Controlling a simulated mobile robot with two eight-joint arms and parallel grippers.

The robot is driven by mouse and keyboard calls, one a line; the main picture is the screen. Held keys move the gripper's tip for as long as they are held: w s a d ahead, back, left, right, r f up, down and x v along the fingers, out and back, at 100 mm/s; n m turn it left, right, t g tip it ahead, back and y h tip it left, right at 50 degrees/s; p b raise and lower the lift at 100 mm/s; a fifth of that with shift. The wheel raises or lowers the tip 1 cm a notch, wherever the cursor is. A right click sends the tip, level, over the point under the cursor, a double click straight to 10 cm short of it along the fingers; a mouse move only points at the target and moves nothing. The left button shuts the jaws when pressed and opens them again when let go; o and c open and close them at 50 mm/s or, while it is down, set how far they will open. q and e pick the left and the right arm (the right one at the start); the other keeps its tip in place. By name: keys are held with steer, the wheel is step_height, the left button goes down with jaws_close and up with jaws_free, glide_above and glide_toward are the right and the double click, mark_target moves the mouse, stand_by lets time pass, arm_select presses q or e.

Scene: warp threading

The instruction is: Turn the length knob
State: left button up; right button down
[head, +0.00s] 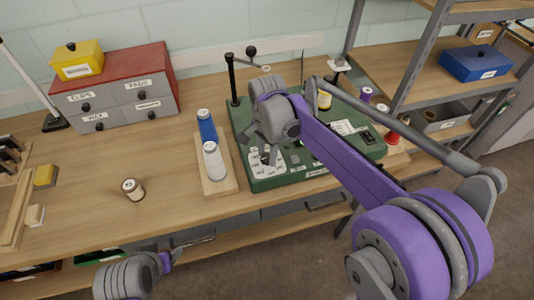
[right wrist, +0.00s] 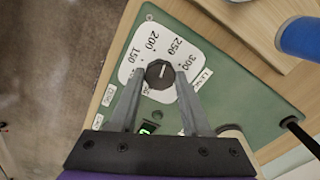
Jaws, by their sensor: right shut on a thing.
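The length knob (right wrist: 160,73) is a round black knob with a white pointer line, on a white dial plate (right wrist: 133,67) marked 150, 200, 250 and 300. The pointer faces up in the right wrist view, between 200 and 250. My right gripper (right wrist: 160,76) has its two fingers on either side of the knob, shut on it. In the head view my right gripper (head: 268,156) is over the front left of the green machine (head: 292,180), and the arm hides part of it. My left arm shows at the bottom left; its fingers are not clear.
A wooden stand (head: 217,180) with a blue and a white spool is just left of the machine. A small brown-labelled jar (head: 132,188) stands on the bench. A drawer box (head: 120,90) is at the back left. Shelving (head: 395,85) stands at the right.

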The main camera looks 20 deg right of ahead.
steer(key=n, duration=0.4)
steer(key=shift+n, duration=0.3)
steer(key=n, duration=0.3)
steer(key=shift+n+b, duration=0.3)
steer(key=shift+n, duration=0.1)
steer(key=n, duration=1.2)
steer(key=shift+n, duration=0.3)
steer(key=n, duration=0.3)
steer(key=shift+n, duration=0.3)
steer(key=n, duration=0.4)
steer(key=shift+b, duration=0.3)
steer(key=shift+n, duration=2.2)
